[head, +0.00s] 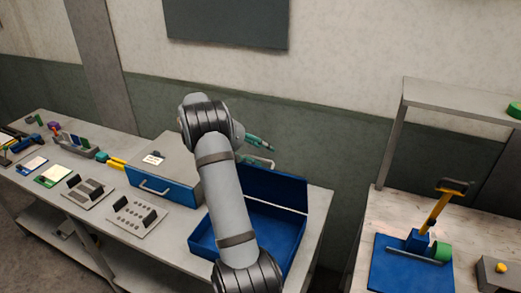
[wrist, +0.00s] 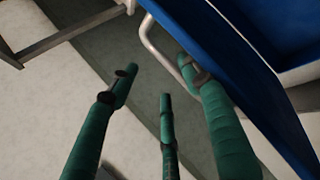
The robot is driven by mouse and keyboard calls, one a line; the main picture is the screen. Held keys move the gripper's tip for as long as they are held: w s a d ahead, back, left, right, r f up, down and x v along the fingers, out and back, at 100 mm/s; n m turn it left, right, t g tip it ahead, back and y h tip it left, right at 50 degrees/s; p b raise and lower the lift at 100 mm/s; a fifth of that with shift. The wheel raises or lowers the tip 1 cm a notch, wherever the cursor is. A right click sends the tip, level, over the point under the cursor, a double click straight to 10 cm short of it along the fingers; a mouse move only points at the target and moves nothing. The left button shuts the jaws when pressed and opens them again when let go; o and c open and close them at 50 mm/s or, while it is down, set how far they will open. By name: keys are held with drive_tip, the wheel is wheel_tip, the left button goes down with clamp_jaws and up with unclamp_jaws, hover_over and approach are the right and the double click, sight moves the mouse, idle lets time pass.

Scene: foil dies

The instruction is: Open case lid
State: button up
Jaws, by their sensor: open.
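The blue case (head: 240,258) stands on the bench, with its lid (head: 272,187) raised to about upright along the back edge. A metal handle (head: 262,161) sticks out at the lid's top. In the wrist view the lid (wrist: 235,65) runs down the right side, with the handle (wrist: 152,42) on its outer face. My gripper (head: 255,150) has green fingers and is behind the lid, by the handle. The gripper (wrist: 150,85) is open in the wrist view. Its right finger is close to the handle; I cannot tell if they touch.
Trays and small tools fill the bench's left end. A second bench (head: 345,240) at right holds a blue fixture (head: 400,270) with a yellow lever. A wall stands behind.

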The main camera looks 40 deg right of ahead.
drive_tip(key=shift+t, duration=0.4)
drive_tip(key=w+r, duration=0.1)
drive_tip(key=w+r+p, duration=0.1)
drive_tip(key=w+r, duration=0.1)
drive_tip(key=r, duration=0.1)
drive_tip(key=shift+w+a+p, duration=0.25)
drive_tip(key=shift+a+p, duration=0.05)
drive_tip(key=shift+p, duration=0.1)
drive_tip(key=shift+w+a+r+n+h+p, duration=0.2)
drive_tip(key=shift+a+r+p, duration=0.1)
drive_tip(key=shift+r+p, duration=0.2)
drive_tip(key=shift+w+a+r+n+h+p, duration=0.15)
drive_tip(key=shift+a+r+p, duration=0.15)
drive_tip(key=shift+r+p, duration=0.15)
drive_tip(key=v, duration=0.2)
drive_tip(key=p+v, duration=0.1)
drive_tip(key=v, duration=0.1)
drive_tip(key=shift+s+a+f+p, duration=0.1)
drive_tip(key=shift+s+f+p, duration=0.05)
drive_tip(key=shift+s+p, duration=0.15)
drive_tip(key=r+p+v, duration=0.1)
drive_tip(key=v, duration=1)
drive_tip(key=shift+w+d, duration=0.2)
drive_tip(key=shift+d, duration=0.1)
drive_tip(key=shift+d, duration=0.1)
drive_tip(key=x, duration=1.1)
drive_tip(key=shift+s+f, duration=0.15)
drive_tip(key=shift+f, duration=0.2)
